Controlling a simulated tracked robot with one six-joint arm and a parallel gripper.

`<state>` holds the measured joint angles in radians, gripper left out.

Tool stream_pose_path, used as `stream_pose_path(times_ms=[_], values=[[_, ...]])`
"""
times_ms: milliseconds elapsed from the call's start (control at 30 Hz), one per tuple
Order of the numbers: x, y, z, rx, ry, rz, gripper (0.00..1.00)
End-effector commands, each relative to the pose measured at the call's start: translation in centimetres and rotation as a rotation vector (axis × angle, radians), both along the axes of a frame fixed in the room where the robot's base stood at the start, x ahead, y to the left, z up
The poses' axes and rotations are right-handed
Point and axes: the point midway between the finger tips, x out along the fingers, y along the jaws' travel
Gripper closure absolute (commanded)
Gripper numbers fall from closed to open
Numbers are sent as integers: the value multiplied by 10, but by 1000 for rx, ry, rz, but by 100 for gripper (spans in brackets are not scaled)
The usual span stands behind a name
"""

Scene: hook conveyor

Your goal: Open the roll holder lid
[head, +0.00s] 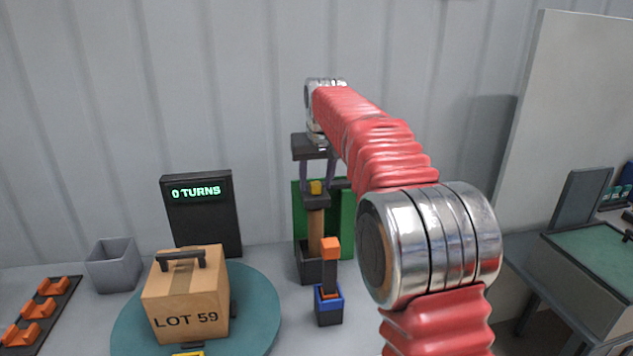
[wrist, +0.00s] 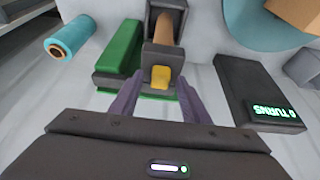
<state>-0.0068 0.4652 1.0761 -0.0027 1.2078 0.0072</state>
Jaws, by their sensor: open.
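A green box-like unit (wrist: 120,48), which looks like the roll holder, stands against the wall and also shows in the head view (head: 347,222). I cannot tell its lid apart for certain. In front of it is a brown post in a dark stand (head: 306,262), with a dark cap (wrist: 163,58) bearing a yellow tab (wrist: 161,77). My gripper (wrist: 157,104) is open and empty, its two purple fingers pointing down on either side of the yellow tab. It also shows in the head view (head: 316,187). I cannot tell whether the fingers touch anything.
A teal roll with an orange core (wrist: 70,37) lies at the wrist view's left. A "0 TURNS" display (head: 204,215) stands left of the post. A LOT 59 box (head: 186,295) sits on a teal turntable (head: 262,300). A blue-and-orange piece (head: 329,303) stands near the post.

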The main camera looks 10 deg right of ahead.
Motion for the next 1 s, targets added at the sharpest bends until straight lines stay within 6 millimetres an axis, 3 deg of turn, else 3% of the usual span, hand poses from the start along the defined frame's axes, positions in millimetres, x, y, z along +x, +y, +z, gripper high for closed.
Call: stream_pose_path(times_ms=[367, 900, 1000], values=[[2, 0, -4, 0, 0, 0, 59], [1, 0, -4, 0, 0, 1, 97], [1, 0, -4, 0, 0, 1, 100]])
